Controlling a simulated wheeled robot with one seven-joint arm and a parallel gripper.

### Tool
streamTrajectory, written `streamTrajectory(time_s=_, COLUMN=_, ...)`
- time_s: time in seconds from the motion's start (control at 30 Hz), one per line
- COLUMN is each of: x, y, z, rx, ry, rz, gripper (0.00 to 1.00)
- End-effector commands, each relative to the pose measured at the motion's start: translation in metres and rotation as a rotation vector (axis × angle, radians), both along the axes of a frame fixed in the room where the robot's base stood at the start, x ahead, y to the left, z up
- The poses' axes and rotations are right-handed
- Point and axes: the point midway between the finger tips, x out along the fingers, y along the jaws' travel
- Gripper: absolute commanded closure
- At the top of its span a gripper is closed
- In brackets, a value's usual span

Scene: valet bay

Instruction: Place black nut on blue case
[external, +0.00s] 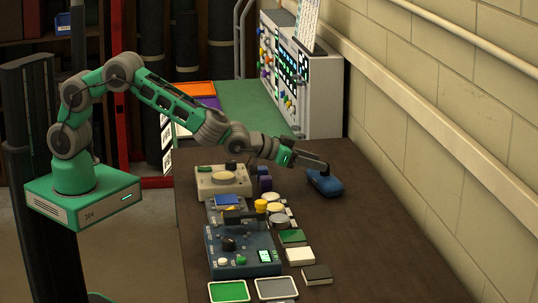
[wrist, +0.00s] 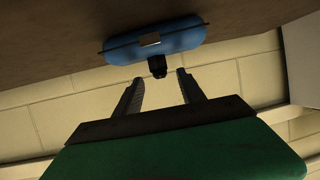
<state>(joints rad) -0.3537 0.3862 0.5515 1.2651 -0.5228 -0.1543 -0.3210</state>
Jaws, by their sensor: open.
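The blue case (external: 325,185) lies on the brown table top, right of the other items. In the wrist view, which looks upside down, the blue case (wrist: 118,48) shows near the top with a dark seam and a pale latch. A small black piece, apparently the black nut (wrist: 157,67), stands against the case's upper side. My gripper (wrist: 159,77) is open, with one fingertip on each side of the nut and visible gaps between. In the external view my gripper (external: 323,166) is just above the case; the nut is too small to make out clearly there.
Left of the case stand a cream device (external: 208,184) with a round dial and a blue control box (external: 216,258). Several small cases and flat pads lie near them. A block wall (external: 440,150) runs along the right; bare table lies between it and the case.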

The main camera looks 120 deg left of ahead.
Motion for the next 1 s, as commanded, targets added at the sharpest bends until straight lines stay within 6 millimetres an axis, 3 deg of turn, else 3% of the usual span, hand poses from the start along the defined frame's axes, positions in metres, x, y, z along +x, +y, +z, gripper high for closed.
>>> streamTrajectory(time_s=0.3, x=-0.043, y=-0.057, z=0.028, rx=0.002, ry=-0.001, rz=-0.002, gripper=0.53)
streamTrajectory(time_s=0.57, x=-0.055, y=-0.073, z=0.036, rx=-0.006, ry=0.005, rz=-0.004, gripper=0.53)
streamTrajectory(time_s=0.63, x=-0.059, y=-0.091, z=0.04, rx=-0.044, ry=0.034, rz=-0.036, gripper=0.53)
streamTrajectory(time_s=0.67, x=-0.064, y=-0.106, z=0.041, rx=-0.075, ry=0.061, rz=-0.061, gripper=0.53)
streamTrajectory(time_s=0.77, x=-0.1, y=-0.183, z=0.041, rx=-0.211, ry=0.212, rz=-0.215, gripper=0.53)
streamTrajectory(time_s=0.8, x=-0.124, y=-0.22, z=0.039, rx=-0.263, ry=0.29, rz=-0.299, gripper=0.53)
streamTrajectory(time_s=0.9, x=-0.194, y=-0.303, z=0.027, rx=-0.356, ry=0.491, rz=-0.513, gripper=0.53)
streamTrajectory(time_s=1.0, x=-0.263, y=-0.357, z=0.014, rx=-0.399, ry=0.662, rz=-0.693, gripper=0.53)
